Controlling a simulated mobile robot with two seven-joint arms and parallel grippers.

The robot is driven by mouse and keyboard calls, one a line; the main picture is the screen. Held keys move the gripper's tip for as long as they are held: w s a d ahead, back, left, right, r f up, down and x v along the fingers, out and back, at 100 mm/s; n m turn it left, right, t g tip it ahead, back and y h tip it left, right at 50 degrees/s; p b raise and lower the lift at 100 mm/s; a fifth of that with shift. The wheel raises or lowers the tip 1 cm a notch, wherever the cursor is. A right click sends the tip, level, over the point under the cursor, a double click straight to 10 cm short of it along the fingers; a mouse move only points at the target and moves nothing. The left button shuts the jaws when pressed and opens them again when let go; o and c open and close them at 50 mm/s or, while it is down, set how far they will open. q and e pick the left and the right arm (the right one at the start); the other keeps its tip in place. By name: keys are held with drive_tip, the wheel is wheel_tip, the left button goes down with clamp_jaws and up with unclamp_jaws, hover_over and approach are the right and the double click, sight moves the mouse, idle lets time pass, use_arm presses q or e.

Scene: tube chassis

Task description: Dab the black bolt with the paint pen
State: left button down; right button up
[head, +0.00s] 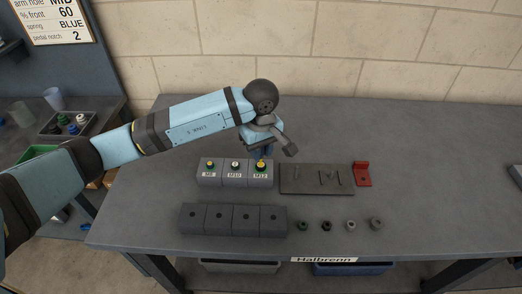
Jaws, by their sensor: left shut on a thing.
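My left gripper (270,140) hangs over the table, just above and behind the block labelled M12 (260,180). It is shut on a small blue thing (265,152), mostly hidden by the gripper; I cannot tell for sure that it is the paint pen. Several small bolt-like pieces stand in a row at the front right of the table. The dark ones are a greenish black piece (303,226) and a blackish piece (327,226); I cannot tell which is the black bolt. My right gripper is not in view.
Blocks labelled M8 (209,179) and M10 (235,180) hold yellow- or white-topped pieces. A dark row of holed blocks (232,229) lies in front. A grey plate (317,188) and red bracket (362,178) stand to the right. The table's right side is mostly clear.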

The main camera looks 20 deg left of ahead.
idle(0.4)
use_arm(q)
drive_tip(key=shift+b, duration=0.35)
drive_tip(key=shift+f, duration=0.15)
drive_tip(key=shift+f+b, duration=0.65)
drive_tip(key=shift+b, duration=0.1)
drive_tip(key=shift+r, duration=0.1)
drive_tip(key=shift+r, duration=0.6)
